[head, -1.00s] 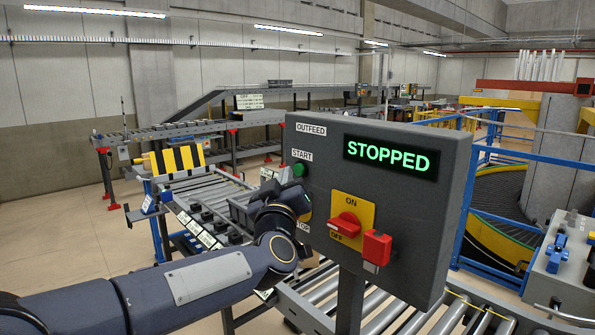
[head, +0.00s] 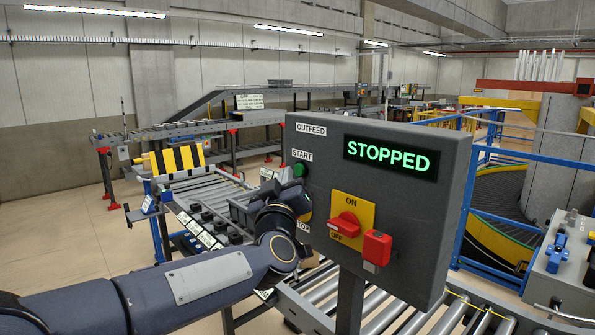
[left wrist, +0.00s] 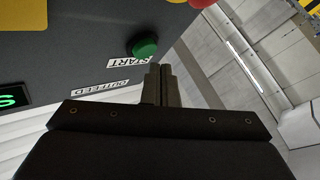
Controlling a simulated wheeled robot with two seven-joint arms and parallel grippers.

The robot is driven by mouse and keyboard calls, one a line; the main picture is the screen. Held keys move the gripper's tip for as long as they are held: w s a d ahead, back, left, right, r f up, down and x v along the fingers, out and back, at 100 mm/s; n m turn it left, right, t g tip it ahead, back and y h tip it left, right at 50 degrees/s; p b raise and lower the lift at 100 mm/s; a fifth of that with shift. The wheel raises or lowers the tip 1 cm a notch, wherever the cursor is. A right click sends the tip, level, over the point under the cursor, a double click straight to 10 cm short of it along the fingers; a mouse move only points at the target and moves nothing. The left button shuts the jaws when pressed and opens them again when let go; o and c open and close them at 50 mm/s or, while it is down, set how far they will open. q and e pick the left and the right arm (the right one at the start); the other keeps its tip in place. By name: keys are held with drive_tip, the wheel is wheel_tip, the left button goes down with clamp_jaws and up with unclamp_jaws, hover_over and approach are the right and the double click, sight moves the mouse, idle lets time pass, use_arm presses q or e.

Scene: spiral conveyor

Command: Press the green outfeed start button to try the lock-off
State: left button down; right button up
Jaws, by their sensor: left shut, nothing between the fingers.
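The green start button (head: 299,170) sits on the left of the grey outfeed control box (head: 440,225), under the START label. The box's display (head: 390,158) reads STOPPED in green. Below it, a red rotary switch (head: 344,224) sits on a yellow plate marked ON and OFF, with a red lock-like block (head: 376,248) at its lower right. My left gripper (head: 272,185) is at the box's left edge, its fingers largely hidden in the head view. In the left wrist view, its shut, empty fingers (left wrist: 161,72) point close to the green button (left wrist: 144,47); contact cannot be told. My right gripper is out of view.
A roller conveyor (head: 205,190) runs behind my left arm, with more rollers below the box. A yellow-black striped guard (head: 178,160) stands at left. Blue railings (head: 510,153) and a grey box with a blue handle (head: 575,262) are at right. Open floor lies at left.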

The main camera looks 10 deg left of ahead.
use_arm(q)
drive_tip(key=shift+w+d, duration=0.1)
drive_tip(key=shift+w, duration=0.05)
drive_tip(key=shift+w+d, duration=0.15)
drive_tip(key=shift+w, duration=0.05)
drive_tip(key=shift+w+d, duration=0.25)
drive_tip(key=shift+w, duration=0.05)
idle(0.8)
drive_tip(key=shift+s+a, duration=0.45)
drive_tip(key=shift+s, duration=0.2)
drive_tip(key=shift+a, duration=0.1)
drive_tip(key=shift+s+a+b, duration=0.45)
drive_tip(key=shift+s+a, duration=0.3)
drive_tip(key=shift+s, duration=0.25)
drive_tip(key=shift+s+a+b, duration=0.4)
drive_tip(key=shift+s+a, duration=0.3)
drive_tip(key=shift+s, duration=0.25)
